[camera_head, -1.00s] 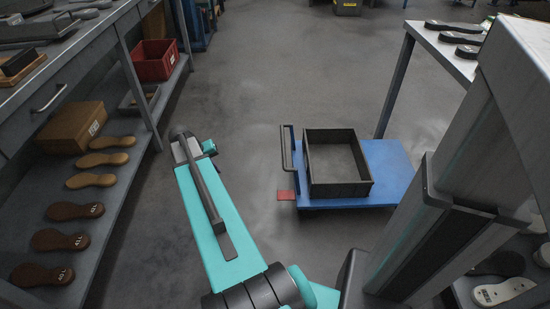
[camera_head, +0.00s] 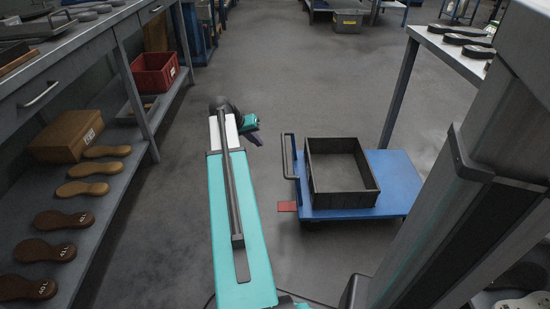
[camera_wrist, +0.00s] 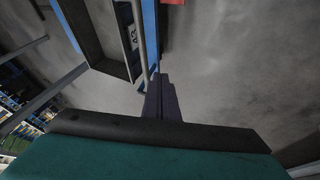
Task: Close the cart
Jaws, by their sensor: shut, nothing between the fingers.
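The cart is a flat blue platform (camera_head: 400,188) on the floor right of centre. It carries a dark open crate (camera_head: 346,199) that looks empty. A grey handle (camera_head: 290,158) stands up along its left edge. A small red pedal (camera_head: 287,206) sticks out at the lower left of the cart. My gripper (camera_head: 258,141) is left of the handle, apart from it, with its fingers together and empty. In the wrist view my shut fingers (camera_wrist: 162,96) point towards the handle bar (camera_wrist: 140,42) and the crate wall (camera_wrist: 92,42). Part of the red pedal (camera_wrist: 195,3) shows at the top.
A grey workbench (camera_head: 75,60) with a lower shelf of shoe soles, a cardboard box (camera_head: 68,137) and a red bin (camera_head: 156,75) runs along the left. A white table (camera_head: 450,47) stands right, behind the cart. The floor beyond the cart is clear.

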